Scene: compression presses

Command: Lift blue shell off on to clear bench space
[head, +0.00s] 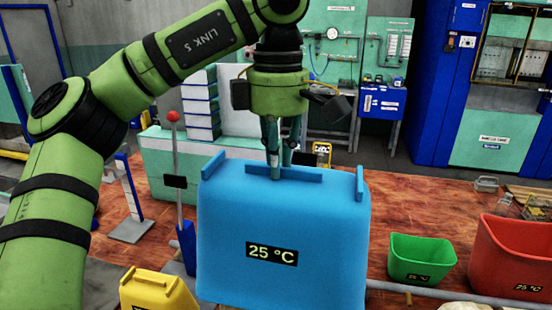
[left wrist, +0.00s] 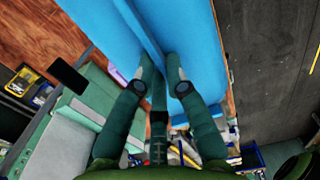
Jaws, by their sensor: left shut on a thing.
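The blue shell (head: 320,225), labelled "25 °C", stands upright in the middle of the head view. A raised rib runs along its top. My left gripper (head: 280,172) points down from above, with its fingertips at this rib. In the left wrist view the fingertips (left wrist: 160,78) are close together on either side of the rib, and the blue shell (left wrist: 195,30) fills the top. The gripper is shut on the shell. The shell's lower edge is cut off, so I cannot tell whether it touches anything below. My right gripper is not in view.
A red-knobbed lever (head: 174,118) stands close left of the shell. A yellow shell (head: 160,290) is at bottom left. A green bin (head: 422,252) and a red bin (head: 515,250) are at right. The wooden bench (head: 410,200) shows bare behind the green bin.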

